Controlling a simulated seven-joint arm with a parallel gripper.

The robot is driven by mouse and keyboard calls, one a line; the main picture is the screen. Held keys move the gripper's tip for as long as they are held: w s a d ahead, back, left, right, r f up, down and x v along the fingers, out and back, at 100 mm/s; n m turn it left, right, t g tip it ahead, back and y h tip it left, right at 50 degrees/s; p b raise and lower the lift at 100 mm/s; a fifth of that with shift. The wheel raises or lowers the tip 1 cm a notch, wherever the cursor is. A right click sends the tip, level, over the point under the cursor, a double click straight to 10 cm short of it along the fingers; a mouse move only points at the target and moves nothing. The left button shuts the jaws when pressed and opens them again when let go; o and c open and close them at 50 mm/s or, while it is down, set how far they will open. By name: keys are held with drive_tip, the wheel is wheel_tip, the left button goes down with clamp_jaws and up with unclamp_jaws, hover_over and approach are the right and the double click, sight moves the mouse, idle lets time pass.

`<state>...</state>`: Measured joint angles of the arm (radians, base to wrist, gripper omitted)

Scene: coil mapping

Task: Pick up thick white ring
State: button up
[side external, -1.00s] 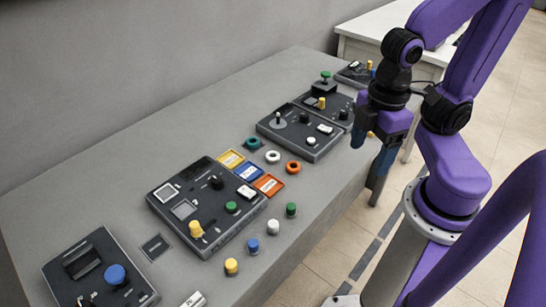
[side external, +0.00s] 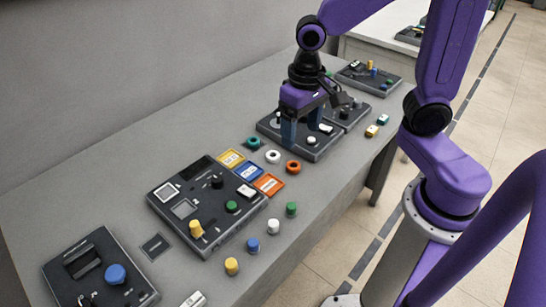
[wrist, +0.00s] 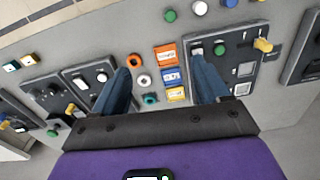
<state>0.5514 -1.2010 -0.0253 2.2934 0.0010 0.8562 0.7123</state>
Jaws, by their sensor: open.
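The thick white ring (side external: 272,156) lies flat on the grey table, between a teal ring (side external: 254,143) and an orange ring (side external: 293,167). My gripper (side external: 299,140) is above the table, to the right of the white ring, over a dark control panel. Its jaws are open and empty, with blue fingers pointing down. In the wrist view, the white ring (wrist: 144,81) shows between the two spread fingers (wrist: 160,70), nearer the left one. The orange ring (wrist: 134,60) and teal ring (wrist: 150,99) line up with it. The ring is apart from the fingers.
Yellow (side external: 231,159), blue (side external: 248,172) and orange (side external: 268,184) cards lie left of the rings. A control panel (side external: 180,212) with raised knobs stands beyond them. Several coloured pegs stand near the front edge, including a green one (side external: 291,209).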

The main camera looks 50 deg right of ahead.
drive_tip(key=w+d+f+m, duration=0.2)
drive_tip(key=w+d+m, duration=0.1)
drive_tip(key=w+m, duration=0.7)
drive_tip(key=m, duration=1)
hover_over(273, 151)
drive_tip(key=a, duration=0.1)
wheel_tip(273, 151, down, 4)
drive_tip(key=f, duration=1.1)
drive_tip(key=s+f, duration=0.1)
drive_tip(key=f, duration=0.5)
drive_tip(key=shift+a, duration=0.1)
drive_tip(key=shift+r, duration=0.1)
drive_tip(key=c, duration=1.1)
